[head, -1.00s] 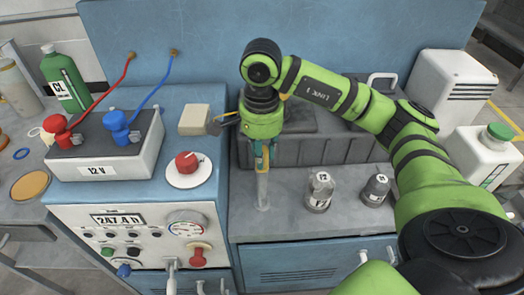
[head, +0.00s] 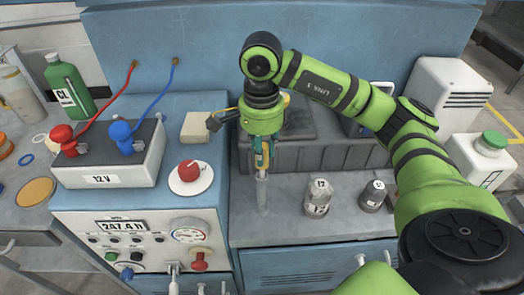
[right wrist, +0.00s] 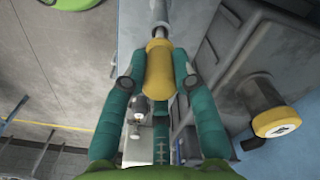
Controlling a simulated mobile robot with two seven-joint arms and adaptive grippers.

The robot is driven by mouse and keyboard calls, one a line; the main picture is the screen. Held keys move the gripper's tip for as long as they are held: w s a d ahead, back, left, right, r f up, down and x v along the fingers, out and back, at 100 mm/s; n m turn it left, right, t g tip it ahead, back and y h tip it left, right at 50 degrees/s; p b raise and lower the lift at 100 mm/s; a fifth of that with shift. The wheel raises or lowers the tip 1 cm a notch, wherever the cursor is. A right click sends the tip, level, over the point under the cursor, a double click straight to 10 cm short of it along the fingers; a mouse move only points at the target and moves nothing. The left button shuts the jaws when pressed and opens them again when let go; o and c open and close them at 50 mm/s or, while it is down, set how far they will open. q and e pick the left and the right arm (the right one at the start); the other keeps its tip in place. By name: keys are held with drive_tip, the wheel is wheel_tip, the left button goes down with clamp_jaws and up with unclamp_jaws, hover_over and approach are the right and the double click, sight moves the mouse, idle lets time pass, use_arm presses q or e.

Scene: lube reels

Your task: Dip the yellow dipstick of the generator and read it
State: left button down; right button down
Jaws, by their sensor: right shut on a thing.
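My right gripper (head: 262,166) is shut on the yellow dipstick handle, above the grey upright tube (head: 262,194) on the generator's deck. In the right wrist view the yellow handle (right wrist: 159,70) sits between the two teal fingers of the right gripper (right wrist: 158,84). A thin metal rod runs from the handle's far end toward the tube. I cannot tell how deep the rod is in the tube. The blue generator (head: 135,222) has a front panel with an hour meter and a round gauge. My left gripper is not in view.
Two grey labelled caps (head: 318,198) stand right of the tube. A battery (head: 105,165) with red and blue clamps, a red knob (head: 189,170) and a beige block (head: 208,127) are to the left. A white jug (head: 485,155) stands at the right.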

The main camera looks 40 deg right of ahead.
wheel_tip(320, 180, up, 14)
drive_tip(key=p, duration=1)
drive_tip(key=shift+f, duration=0.15)
